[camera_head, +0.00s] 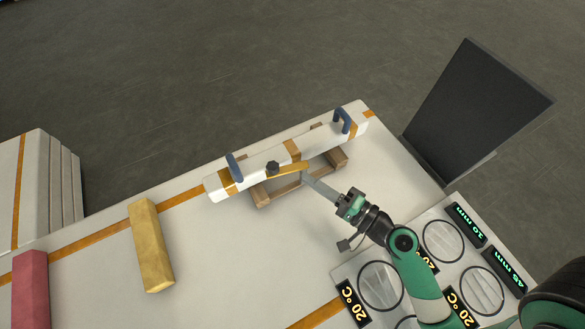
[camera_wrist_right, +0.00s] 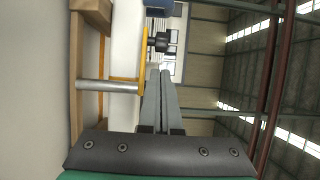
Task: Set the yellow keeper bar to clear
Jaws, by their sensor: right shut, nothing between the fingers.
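The yellow keeper bar (camera_head: 290,169) is a short flat bar on the front of a long white beam (camera_head: 225,187). It runs from a dark knob (camera_head: 272,168) rightwards, slightly raised at its right end. In the right wrist view the bar (camera_wrist_right: 143,60) shows edge-on, with the dark knob (camera_wrist_right: 159,42) beside it. My right gripper (camera_head: 306,176) is shut and empty, its fingertips at the bar's right end. Whether they touch it I cannot tell. In the wrist view my closed fingers (camera_wrist_right: 159,75) point toward the knob. My left gripper is not in view.
The beam has two blue handles (camera_head: 234,167) and rests by a wooden frame (camera_head: 262,197) on the white table. A yellow block (camera_head: 151,246) and a red block (camera_head: 31,290) lie left. A panel with round dials (camera_head: 381,286) is at front right; a dark screen (camera_head: 474,110) stands behind it.

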